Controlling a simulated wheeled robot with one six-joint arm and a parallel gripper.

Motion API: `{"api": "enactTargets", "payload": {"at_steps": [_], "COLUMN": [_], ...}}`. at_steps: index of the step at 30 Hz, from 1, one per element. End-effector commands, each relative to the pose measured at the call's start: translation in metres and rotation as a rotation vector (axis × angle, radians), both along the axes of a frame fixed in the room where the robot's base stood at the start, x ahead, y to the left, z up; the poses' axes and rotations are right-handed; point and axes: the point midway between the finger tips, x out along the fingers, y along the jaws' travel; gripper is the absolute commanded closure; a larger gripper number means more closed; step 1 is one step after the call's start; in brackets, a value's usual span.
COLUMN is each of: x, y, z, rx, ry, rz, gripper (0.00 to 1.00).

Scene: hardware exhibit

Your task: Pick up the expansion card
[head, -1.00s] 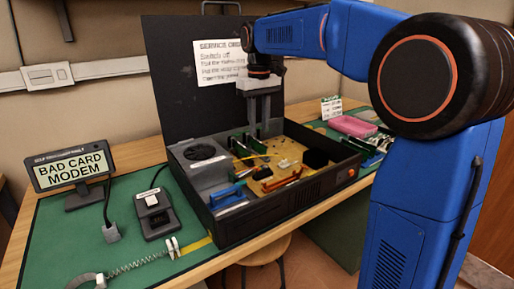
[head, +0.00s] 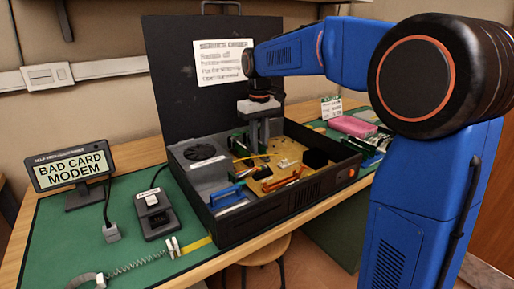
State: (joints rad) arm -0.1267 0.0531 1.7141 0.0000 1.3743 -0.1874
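The open black computer case (head: 262,215) stands on the green-topped bench, with a tan circuit board (head: 262,167) inside. Green expansion cards (head: 240,146) stand upright toward the back of the board, partly behind my gripper. My gripper (head: 258,143) points straight down over the back of the case, its fingertips at the height of the cards. I cannot tell whether the fingers touch a card or how far apart they are. The display (head: 70,171) at the left reads "BAD CARD MODEM".
The raised black lid (head: 170,80) stands behind my gripper with a paper notice (head: 222,62). A fan (head: 200,152), a small switch box (head: 155,212) and a coiled wrist strap (head: 140,259) are at the left. More green cards (head: 375,146) and a pink block (head: 352,126) lie to the right.

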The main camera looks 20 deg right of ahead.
Motion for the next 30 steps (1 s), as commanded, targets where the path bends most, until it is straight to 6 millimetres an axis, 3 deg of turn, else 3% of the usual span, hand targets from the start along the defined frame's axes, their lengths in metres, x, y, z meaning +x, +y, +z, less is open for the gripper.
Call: {"api": "enactTargets", "payload": {"at_steps": [3, 14, 17, 30], "x": [0.000, 0.000, 0.000, 0.001], "y": [0.000, 0.000, 0.000, 0.000], "z": [0.000, 0.003, 0.012, 0.085], "rx": [0.000, 0.000, 0.001, 0.001], "ry": [0.000, -0.001, -0.002, -0.002], "rz": [0.000, 0.000, 0.000, 0.000], "gripper": [1.00, 1.00, 1.00, 1.00]}}
